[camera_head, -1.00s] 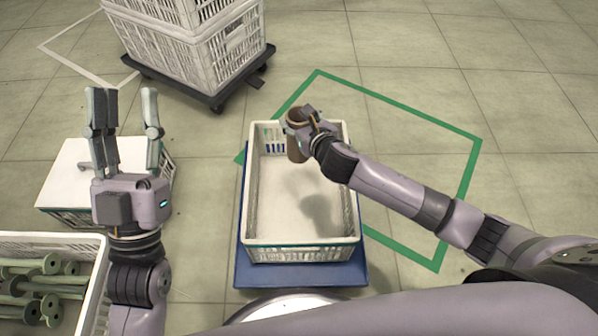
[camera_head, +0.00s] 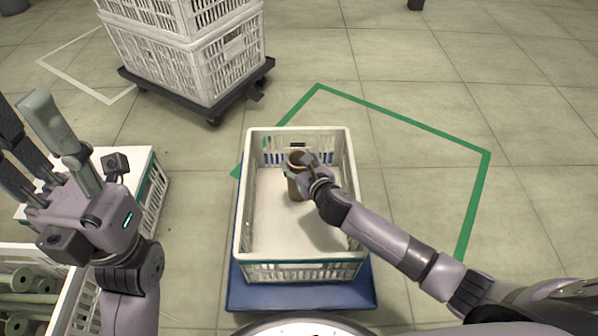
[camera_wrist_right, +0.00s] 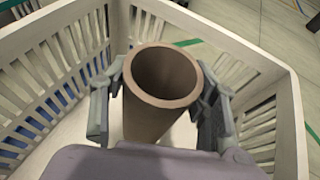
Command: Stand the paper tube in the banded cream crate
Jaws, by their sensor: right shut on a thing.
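The brown paper tube (camera_head: 296,186) is upright inside the cream crate (camera_head: 241,215), toward its far end. I cannot tell whether the tube's base touches the crate floor. My left gripper (camera_head: 30,125) is open and empty at the left, above a white-topped crate.
The crate stands on a blue base (camera_head: 300,296). A white-topped crate (camera_head: 140,165) and a crate of green bobbins (camera_head: 28,285) are at the left. Stacked white crates (camera_head: 190,60) stand on a black dolly. Green floor lines (camera_head: 400,119) mark free floor at the right.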

